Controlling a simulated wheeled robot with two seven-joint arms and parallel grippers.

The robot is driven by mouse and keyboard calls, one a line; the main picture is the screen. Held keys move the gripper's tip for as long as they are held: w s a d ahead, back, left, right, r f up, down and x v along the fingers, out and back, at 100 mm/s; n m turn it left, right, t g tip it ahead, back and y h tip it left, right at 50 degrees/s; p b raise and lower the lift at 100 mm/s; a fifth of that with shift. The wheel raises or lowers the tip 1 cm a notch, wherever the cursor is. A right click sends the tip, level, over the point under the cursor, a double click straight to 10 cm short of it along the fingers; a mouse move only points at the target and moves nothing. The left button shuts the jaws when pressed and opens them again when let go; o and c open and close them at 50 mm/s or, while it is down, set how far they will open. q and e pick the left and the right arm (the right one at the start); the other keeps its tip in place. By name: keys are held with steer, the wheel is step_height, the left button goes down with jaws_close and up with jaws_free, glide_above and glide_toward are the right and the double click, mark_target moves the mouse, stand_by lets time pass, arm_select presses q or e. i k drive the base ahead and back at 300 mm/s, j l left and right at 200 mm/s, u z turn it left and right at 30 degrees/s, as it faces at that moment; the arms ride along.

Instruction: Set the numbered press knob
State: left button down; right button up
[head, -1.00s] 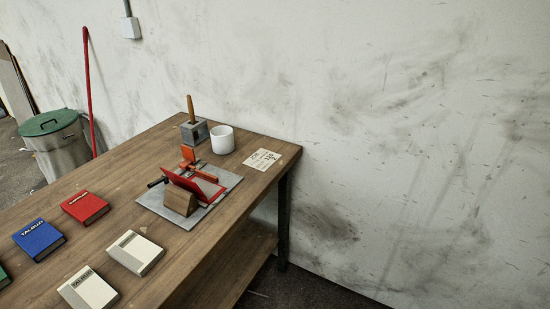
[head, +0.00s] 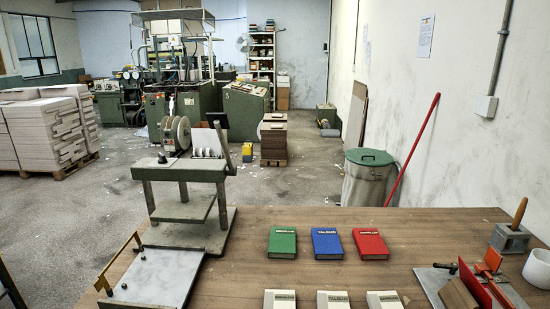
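A large green machine (head: 170,110) with a metal upper frame stands at the back left. It may be the press. A green cabinet (head: 246,108) with a sloped top stands just right of it. I cannot make out a numbered knob on either at this distance. Neither of my grippers is in view.
A wooden table (head: 225,285) fills the front, with green (head: 283,242), blue (head: 327,243) and red (head: 370,243) books. Stacked boards (head: 45,130) stand far left. Grey floor (head: 75,210) is open between.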

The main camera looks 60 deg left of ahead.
mark_target(163, 160)
steer(key=k+j+u, duration=0.1)
steer(key=u, duration=1.65)
